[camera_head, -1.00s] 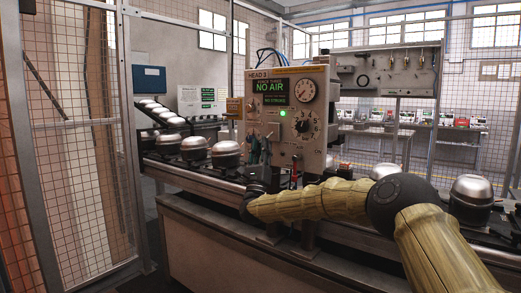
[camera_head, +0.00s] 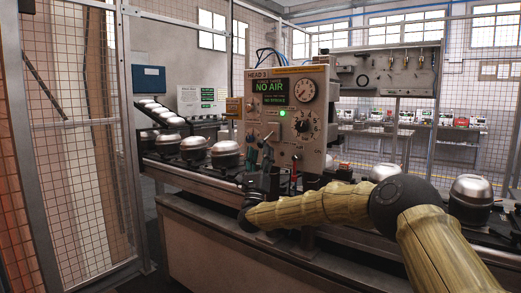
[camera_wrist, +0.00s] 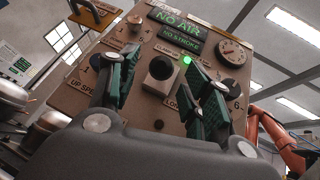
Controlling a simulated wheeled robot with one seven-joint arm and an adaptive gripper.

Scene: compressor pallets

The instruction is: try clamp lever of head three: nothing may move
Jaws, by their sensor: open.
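The head three panel (camera_head: 318,85) is a beige box with a lit screen (camera_head: 270,92) reading "NO AIR" and "NO STROKE", a round gauge and a green lamp. My gripper (camera_head: 262,152) is in front of its lower left part. A red-tipped lever (camera_head: 294,178) stands below the panel, right of my gripper. I cannot tell for sure which part is the clamp lever; my gripper hides some of the panel.
Silver-domed compressors (camera_head: 226,154) sit on the conveyor to the left, and another (camera_head: 472,189) stands to the right. A mesh fence (camera_head: 70,150) closes off the left side. An orange-red part (camera_wrist: 275,135) shows at the right of the wrist view.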

